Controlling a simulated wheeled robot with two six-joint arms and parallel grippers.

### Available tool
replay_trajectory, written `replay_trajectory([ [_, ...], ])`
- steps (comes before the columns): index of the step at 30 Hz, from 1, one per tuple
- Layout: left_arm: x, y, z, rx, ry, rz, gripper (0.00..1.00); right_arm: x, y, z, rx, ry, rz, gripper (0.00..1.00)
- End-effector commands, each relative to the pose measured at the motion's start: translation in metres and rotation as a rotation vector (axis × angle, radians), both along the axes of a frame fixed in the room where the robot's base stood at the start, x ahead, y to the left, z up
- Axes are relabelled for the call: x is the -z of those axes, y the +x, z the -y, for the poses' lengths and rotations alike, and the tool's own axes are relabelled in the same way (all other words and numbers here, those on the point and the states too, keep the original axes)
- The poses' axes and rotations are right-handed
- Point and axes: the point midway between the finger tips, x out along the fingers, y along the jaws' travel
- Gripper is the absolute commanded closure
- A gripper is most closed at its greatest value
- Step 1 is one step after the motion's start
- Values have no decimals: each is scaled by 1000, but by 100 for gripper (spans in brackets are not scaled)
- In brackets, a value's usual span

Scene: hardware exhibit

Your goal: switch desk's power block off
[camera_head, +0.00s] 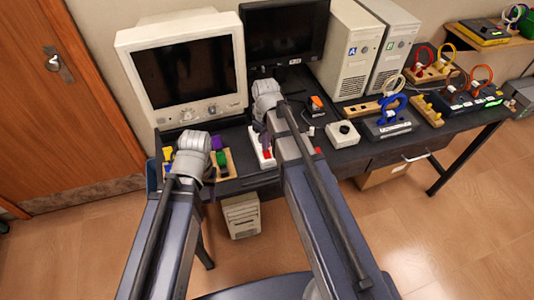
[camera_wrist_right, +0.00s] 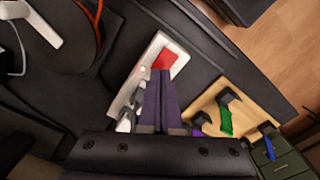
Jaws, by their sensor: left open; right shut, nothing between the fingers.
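The desk's power block (camera_head: 257,147) is a white strip lying near the desk's front edge, partly hidden by my right arm in the head view. In the right wrist view the power block (camera_wrist_right: 145,75) has a red switch (camera_wrist_right: 165,58) at its far end and plugs at its near end. My right gripper (camera_wrist_right: 160,74) is shut and empty, its purple fingertips over the block close to the red switch. I cannot tell whether they touch it, or which way the switch is set. My left gripper (camera_head: 193,152) is open at the desk's left front; its fingers are mostly hidden.
A wooden board (camera_wrist_right: 240,110) with coloured levers lies beside the power block. A CRT monitor (camera_head: 187,70) and a dark flat monitor (camera_head: 285,32) stand behind. Beige towers (camera_head: 347,50), a white box (camera_head: 342,134) and cable exhibits (camera_head: 388,125) lie to the right.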

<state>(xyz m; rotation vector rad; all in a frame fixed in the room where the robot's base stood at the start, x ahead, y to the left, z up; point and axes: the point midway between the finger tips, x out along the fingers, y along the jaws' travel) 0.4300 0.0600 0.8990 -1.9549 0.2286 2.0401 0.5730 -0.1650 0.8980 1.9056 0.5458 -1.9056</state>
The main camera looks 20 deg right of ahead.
Motion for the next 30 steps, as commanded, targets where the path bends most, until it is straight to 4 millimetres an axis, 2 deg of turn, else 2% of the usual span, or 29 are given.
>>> replay_trajectory([
  [30,15,0,0,0,0,0,50,16,0,0,0,0,0,100],
])
